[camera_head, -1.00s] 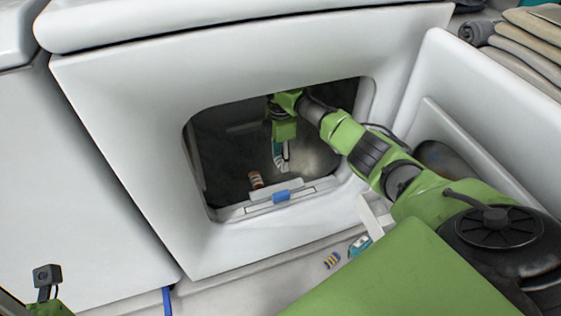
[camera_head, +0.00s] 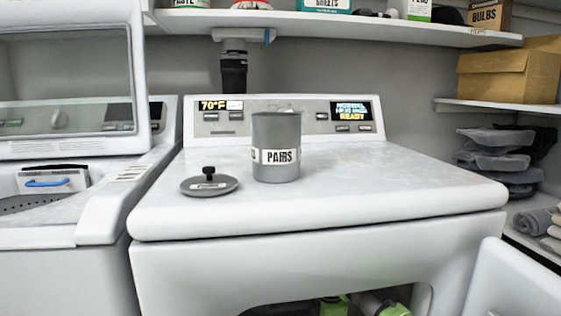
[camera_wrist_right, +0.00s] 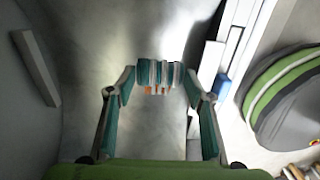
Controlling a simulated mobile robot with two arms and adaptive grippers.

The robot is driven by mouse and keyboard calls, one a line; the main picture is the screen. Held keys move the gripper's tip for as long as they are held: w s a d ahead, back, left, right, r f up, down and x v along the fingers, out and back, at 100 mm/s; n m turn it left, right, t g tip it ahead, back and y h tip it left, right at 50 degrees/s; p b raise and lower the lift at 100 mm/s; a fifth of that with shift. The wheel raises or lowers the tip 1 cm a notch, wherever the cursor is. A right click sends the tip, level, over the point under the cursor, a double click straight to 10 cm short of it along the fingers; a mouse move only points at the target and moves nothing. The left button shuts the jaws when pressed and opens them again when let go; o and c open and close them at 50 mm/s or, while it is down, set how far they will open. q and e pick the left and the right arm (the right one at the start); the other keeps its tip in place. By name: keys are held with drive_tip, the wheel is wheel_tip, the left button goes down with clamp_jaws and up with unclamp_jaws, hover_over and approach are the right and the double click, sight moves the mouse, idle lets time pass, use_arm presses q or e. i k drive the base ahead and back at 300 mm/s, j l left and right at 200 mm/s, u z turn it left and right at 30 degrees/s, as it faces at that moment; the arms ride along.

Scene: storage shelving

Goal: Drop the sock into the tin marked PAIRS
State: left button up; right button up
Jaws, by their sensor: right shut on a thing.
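The tin marked PAIRS (camera_head: 276,160) is a grey, open-topped cylinder standing upright on top of the white dryer. Its lid (camera_head: 208,185), grey with a black knob, lies beside it to the left. In the right wrist view my right gripper (camera_wrist_right: 159,84) is shut on a striped sock (camera_wrist_right: 158,72) with teal, white and orange bands. In the head view only green parts of my right arm show in the dryer's opening at the bottom; the fingertips and sock are hidden there. My left gripper is not in view.
The dryer top (camera_head: 400,180) is clear to the tin's right. The control panel (camera_head: 285,115) rises behind it. A shelf (camera_head: 330,22) hangs above. A washer with a raised lid stands left. The open dryer door (camera_head: 510,285) stands at lower right.

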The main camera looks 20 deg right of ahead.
sight(270, 159)
drive_tip(key=k+j, duration=0.8)
drive_tip(key=k, duration=0.05)
